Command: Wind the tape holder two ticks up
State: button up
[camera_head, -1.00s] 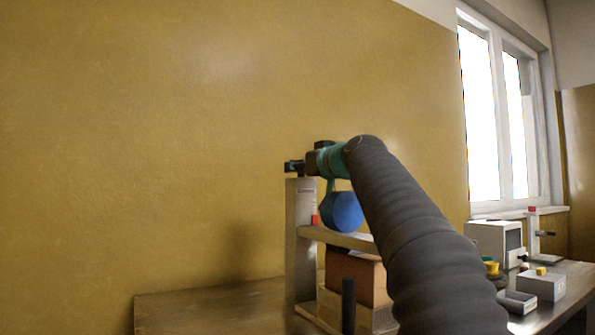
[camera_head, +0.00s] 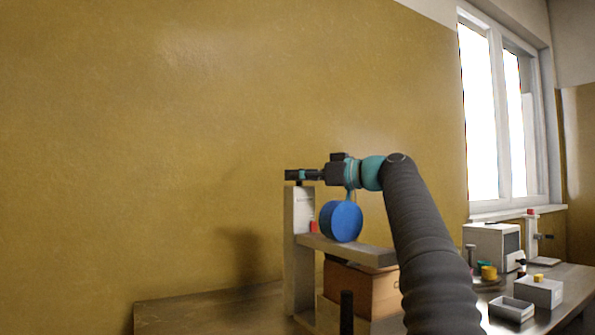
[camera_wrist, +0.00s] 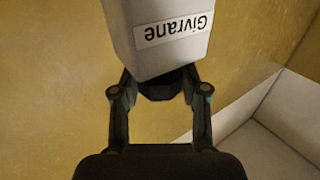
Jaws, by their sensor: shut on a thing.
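A pale grey post (camera_head: 299,250) stands on the bench. In the wrist view the post (camera_wrist: 160,58) shows a label reading "Givrane", upside down. My gripper (camera_head: 300,175) is at the top of the post, reaching in from the right. In the wrist view my gripper (camera_wrist: 160,98) is shut on a dark knob (camera_wrist: 158,88) at the post's end. A crossbeam (camera_head: 350,250) runs right from the post. A blue round roll (camera_head: 340,222) stands over the beam, and a small red part (camera_head: 312,226) is beside the post. I cannot make out tick marks.
A brown carton (camera_head: 362,290) is under the beam. A dark upright rod (camera_head: 347,312) stands in front. A white machine (camera_head: 492,246), a grey open tray (camera_head: 511,308) and a box with a yellow button (camera_head: 540,290) are on the right. The bench (camera_head: 210,305) is clear at left.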

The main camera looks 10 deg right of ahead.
jog(key=shift+a, duration=0.2)
dwell(0.3)
jog(key=o, duration=1.2)
jog(key=shift+a, duration=0.2)
jog(key=shift+c, duration=0.2)
jog(key=shift+d, duration=0.25)
jog(key=shift+s+d, duration=0.15)
jog(key=v, duration=1.1)
jog(key=shift+s+d, duration=0.15)
jog(key=shift+d, duration=0.15)
